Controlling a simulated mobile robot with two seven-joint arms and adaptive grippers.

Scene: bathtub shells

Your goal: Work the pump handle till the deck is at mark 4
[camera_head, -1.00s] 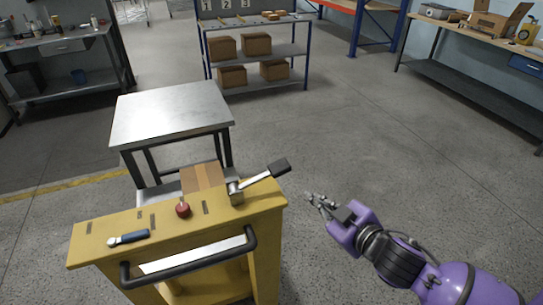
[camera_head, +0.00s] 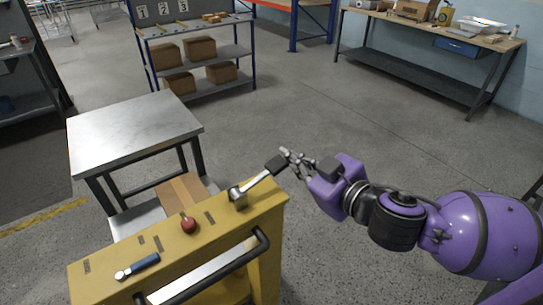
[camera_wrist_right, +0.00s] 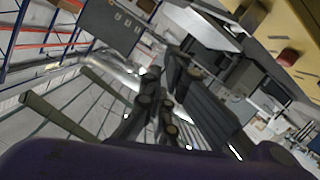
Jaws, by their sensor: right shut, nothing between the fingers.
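The pump handle (camera_head: 259,181) is a silver lever with a black grip on top of the yellow lift cart (camera_head: 215,232). It slants up to the right from its pivot. My right gripper (camera_head: 286,155) is shut and empty, its fingertips right beside the black grip; I cannot tell whether they touch it. Its dark fingers also show in the wrist view (camera_wrist_right: 165,95). A grey deck (camera_head: 136,217) with a brown box (camera_head: 180,193) shows behind the cart's top, partly hidden. No mark number can be read. My left gripper is out of view.
A red knob (camera_head: 188,225) and a blue-handled tool (camera_head: 137,267) are on the cart's top. A black push bar (camera_head: 261,243) runs along its front. A metal table (camera_head: 135,130) stands behind. The floor to the right is open.

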